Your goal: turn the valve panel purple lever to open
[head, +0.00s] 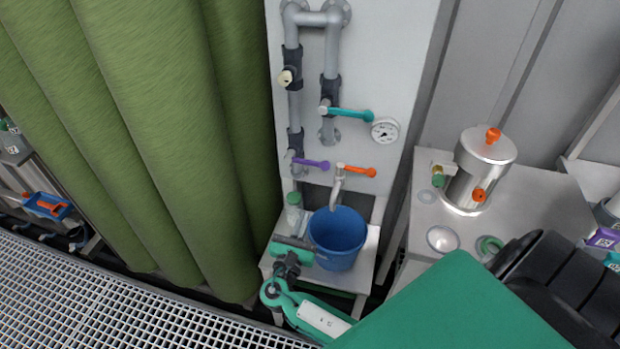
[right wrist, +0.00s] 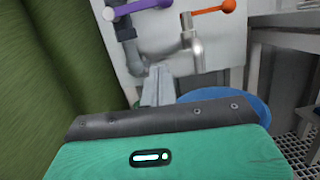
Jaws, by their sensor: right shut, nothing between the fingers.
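The valve panel (head: 392,62) is a pale upright board with grey pipes. Its purple lever (head: 312,163) sits low on the left pipe and points right, crosswise to that pipe. In the right wrist view the purple lever (right wrist: 148,8) is at the top, left of centre, with its pale pivot at its left end. My right gripper (head: 292,246) is below the lever in the head view, apart from it. Its fingers (right wrist: 157,86) are shut and empty, below the lever in the wrist view. My left gripper is not in view.
An orange lever (head: 360,170) on a tap is right of the purple one; a teal lever (head: 350,113) and gauge (head: 385,131) are above.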

